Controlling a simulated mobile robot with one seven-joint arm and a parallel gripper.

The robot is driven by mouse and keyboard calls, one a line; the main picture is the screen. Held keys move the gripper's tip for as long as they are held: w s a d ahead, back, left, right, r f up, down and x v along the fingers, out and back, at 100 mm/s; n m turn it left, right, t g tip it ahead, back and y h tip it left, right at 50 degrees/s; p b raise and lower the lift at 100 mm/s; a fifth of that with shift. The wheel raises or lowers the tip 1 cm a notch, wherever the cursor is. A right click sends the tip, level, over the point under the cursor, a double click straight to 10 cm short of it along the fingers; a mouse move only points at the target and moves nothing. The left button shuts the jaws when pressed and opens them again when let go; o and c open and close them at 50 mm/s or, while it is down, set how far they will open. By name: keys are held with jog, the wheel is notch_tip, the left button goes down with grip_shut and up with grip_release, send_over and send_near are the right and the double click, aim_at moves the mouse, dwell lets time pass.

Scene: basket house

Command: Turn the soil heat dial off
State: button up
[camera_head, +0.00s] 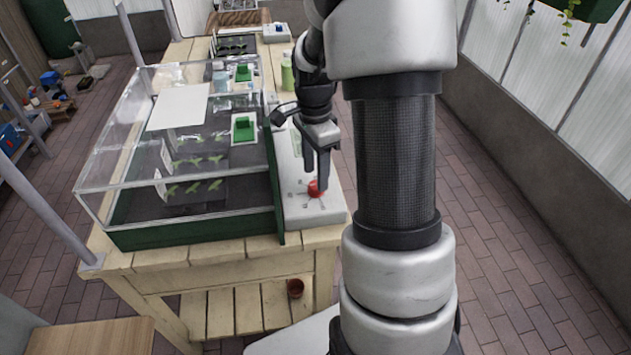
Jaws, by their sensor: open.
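A red dial (315,188) sits on a pale grey control panel (304,214) along the right edge of the wooden bench. Small marks surround the dial, but its setting is too small to read. My gripper (317,178) points down at the dial, with its open fingers at or just above it. I cannot tell whether the fingers touch the dial. Part of the dial is hidden behind a finger.
A clear-lidded propagator with a green base (190,232) stands just left of the panel, with seedlings inside. The wooden bench (215,257) has a small terracotta pot (295,288) on its lower shelf. The brick floor (520,250) on the right is clear.

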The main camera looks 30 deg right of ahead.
aim_at(312, 191)
jog(key=shift+f, duration=1.45)
jog(key=shift+c, duration=0.4)
jog(key=c, duration=1)
